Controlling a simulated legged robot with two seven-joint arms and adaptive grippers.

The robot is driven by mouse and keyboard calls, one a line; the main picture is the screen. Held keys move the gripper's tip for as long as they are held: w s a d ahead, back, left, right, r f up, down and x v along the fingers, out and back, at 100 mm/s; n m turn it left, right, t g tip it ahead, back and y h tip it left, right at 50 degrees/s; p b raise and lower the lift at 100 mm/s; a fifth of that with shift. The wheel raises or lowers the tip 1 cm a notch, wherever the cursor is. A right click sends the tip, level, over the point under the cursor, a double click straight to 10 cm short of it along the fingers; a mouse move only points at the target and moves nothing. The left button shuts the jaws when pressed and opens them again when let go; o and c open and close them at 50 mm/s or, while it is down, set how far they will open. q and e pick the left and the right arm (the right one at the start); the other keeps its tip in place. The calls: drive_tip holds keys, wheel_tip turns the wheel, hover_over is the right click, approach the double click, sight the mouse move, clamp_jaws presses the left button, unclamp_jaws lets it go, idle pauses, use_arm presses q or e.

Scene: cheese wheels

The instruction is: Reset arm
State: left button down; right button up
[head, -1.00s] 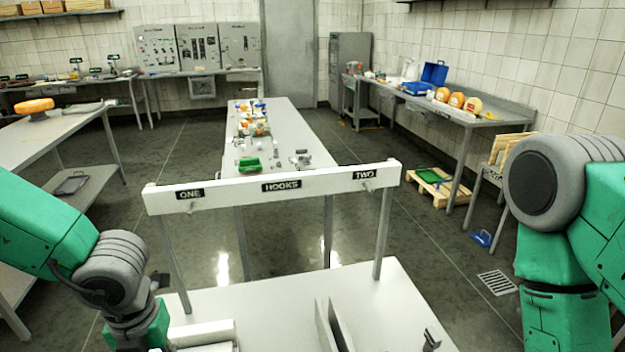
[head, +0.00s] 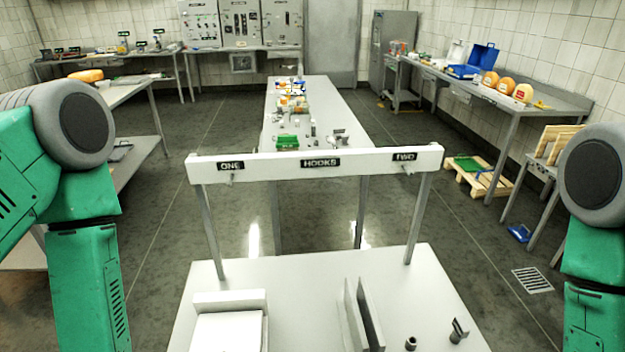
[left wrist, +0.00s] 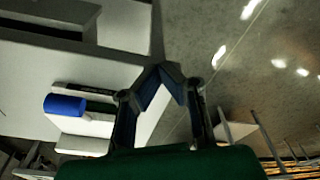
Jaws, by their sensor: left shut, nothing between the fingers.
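My left arm (head: 85,230) is folded at the left edge of the head view, with its forearm hanging down and its gripper below the frame. In the left wrist view my left gripper (left wrist: 160,72) is shut and empty, its fingertips together near the edge of a white tabletop. My right arm (head: 597,215) is folded at the right edge of the head view; its gripper is out of frame.
A white table (head: 310,290) with a hook rail (head: 270,165) on two posts stands right in front. It bears a white block (head: 232,300) and upright plates (head: 362,315). A long table (head: 330,110) stands beyond. The left wrist view shows a blue cylinder (left wrist: 64,105).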

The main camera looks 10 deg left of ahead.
use_arm(q)
drive_tip(key=s+f+m+g+h+b, duration=0.1)
drive_tip(key=s+f+m, duration=0.2)
drive_tip(key=s+m, duration=0.4)
drive_tip(key=w+d+f+m+b, duration=0.1)
drive_tip(key=w+f+m+b, duration=0.1)
drive_tip(key=f+b, duration=1.4)
drive_tip(key=shift+w+d+f+b, duration=0.35)
drive_tip(key=shift+w+b, duration=0.2)
drive_tip(key=shift+b, duration=0.5)
